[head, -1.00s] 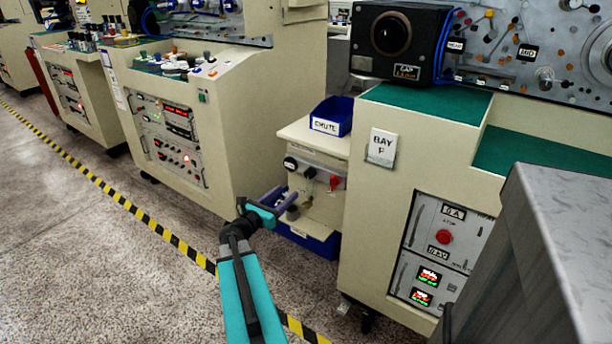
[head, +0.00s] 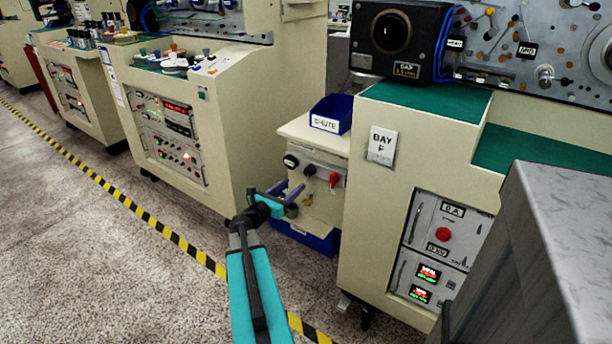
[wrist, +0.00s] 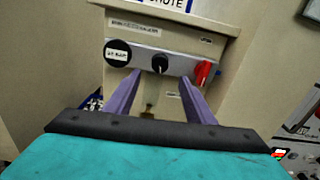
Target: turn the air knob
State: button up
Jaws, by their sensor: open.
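A small cream cabinet carries a grey strip with a black knob (head: 309,171) in its middle, which I take to be the air knob. In the wrist view the black knob (wrist: 159,63) has a pale mark and sits just above and between the fingertips. A round black labelled dial (wrist: 117,53) is left of it and a red lever knob (wrist: 204,73) is right of it. My gripper (head: 291,190) is open, its two purple fingers pointing at the cabinet front. In the wrist view my gripper (wrist: 160,78) holds nothing; contact with the knob cannot be told.
A blue bin labelled chute (head: 331,115) sits on top of the cabinet. Another blue bin (head: 307,236) is low at its front. The Bay F machine (head: 375,215) stands close on the right, another cream machine (head: 225,130) on the left. Open floor lies in front.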

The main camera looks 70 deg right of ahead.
aim_at(307, 174)
jog(key=x, duration=0.9)
jog(key=shift+s+d, duration=0.15)
jog(key=shift+d, duration=0.2)
jog(key=c, duration=1.1)
jog(key=shift+o, duration=0.2)
jog(key=shift+f+m+b, duration=0.1)
jog(key=shift+m+b, duration=0.3)
jog(key=shift+b, duration=0.3)
jog(key=m+b, duration=0.3)
jog(key=shift+f+b, duration=0.15)
jog(key=shift+b, duration=0.2)
jog(key=m+b, duration=0.3)
jog(key=b, duration=0.1)
jog(key=shift+r+m, duration=0.2)
jog(key=shift+m, duration=0.2)
